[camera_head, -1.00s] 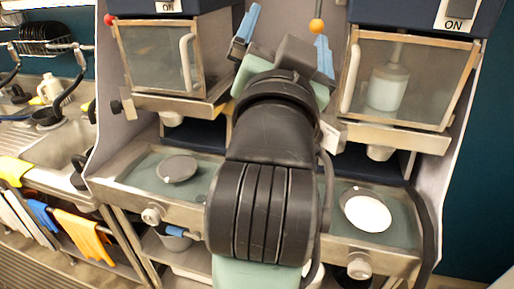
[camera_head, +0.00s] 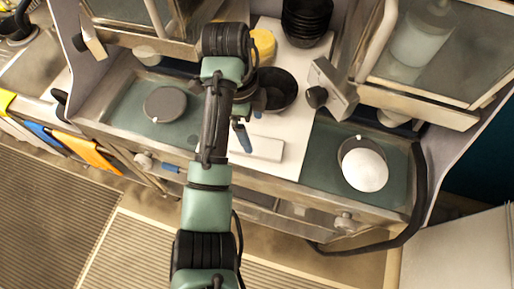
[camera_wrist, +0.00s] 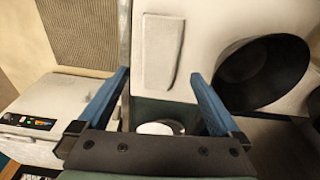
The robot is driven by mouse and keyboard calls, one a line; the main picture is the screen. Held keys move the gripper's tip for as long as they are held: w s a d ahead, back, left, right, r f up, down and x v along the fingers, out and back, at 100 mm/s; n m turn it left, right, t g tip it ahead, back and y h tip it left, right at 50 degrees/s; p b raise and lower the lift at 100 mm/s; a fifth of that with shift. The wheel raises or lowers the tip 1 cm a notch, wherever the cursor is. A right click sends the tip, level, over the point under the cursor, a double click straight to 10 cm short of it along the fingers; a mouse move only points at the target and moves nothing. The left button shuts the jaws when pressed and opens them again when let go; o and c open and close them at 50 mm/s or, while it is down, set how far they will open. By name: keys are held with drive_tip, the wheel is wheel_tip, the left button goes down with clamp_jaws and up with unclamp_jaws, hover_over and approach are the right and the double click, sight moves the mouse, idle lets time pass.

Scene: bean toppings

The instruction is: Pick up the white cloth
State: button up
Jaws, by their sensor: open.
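A white folded cloth (camera_head: 262,149) lies flat near the front edge of a white counter (camera_head: 297,130) between two grey-green trays. In the wrist view, the cloth (camera_wrist: 161,52) shows as a flat rectangle beyond the fingertips, roughly centred between them. My gripper (camera_head: 247,127) is above the counter, just behind the cloth in the head view. In the wrist view, my gripper (camera_wrist: 160,76) is open, with two blue fingers spread and nothing between them. The height of the fingers above the cloth is hard to tell.
A black bowl (camera_head: 278,90) stands close behind the cloth, also in the wrist view (camera_wrist: 262,72). Stacked black bowls (camera_head: 307,20) and a yellow item (camera_head: 263,46) are farther back. A dispenser's metal front (camera_head: 333,88) juts out at right. Coloured cloths (camera_head: 92,152) hang at left.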

sight(257, 143)
drive_tip(key=shift+w+d+f+b, duration=0.1)
drive_tip(key=shift+f+b, duration=0.2)
drive_tip(key=shift+f, duration=0.55)
drive_tip(key=shift+s+d+f+p, duration=0.15)
drive_tip(key=shift+f+p, duration=0.35)
drive_tip(key=shift+f, duration=0.8)
drive_tip(key=shift+s+d+f+p, duration=0.15)
drive_tip(key=shift+f+p, duration=0.3)
drive_tip(key=shift+f, duration=0.8)
drive_tip(key=shift+w, duration=0.15)
drive_tip(key=c, duration=1.3)
